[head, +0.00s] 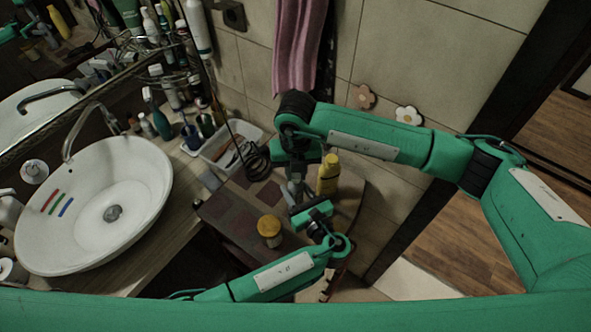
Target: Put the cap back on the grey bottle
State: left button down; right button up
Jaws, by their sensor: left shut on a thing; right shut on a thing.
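The grey bottle (290,193) is small in view on the dark tabletop, between my two grippers and largely covered by them. My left gripper (299,203) reaches in from the front and is shut on the bottle. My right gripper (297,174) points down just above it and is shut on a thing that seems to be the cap. The cap is hidden by the gripper, so whether it touches the bottle's neck cannot be told.
A yellow bottle (328,174) stands close right of my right gripper. A yellow-lidded jar (269,231) stands left of my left gripper. A white basin (150,170) is at the left. A bin (214,150) with a dark cable stands behind, near the tiled wall.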

jog(key=m, duration=2)
jog(key=shift+d, duration=0.1)
jog(key=o, duration=1)
notch_tip(320, 180, up, 12)
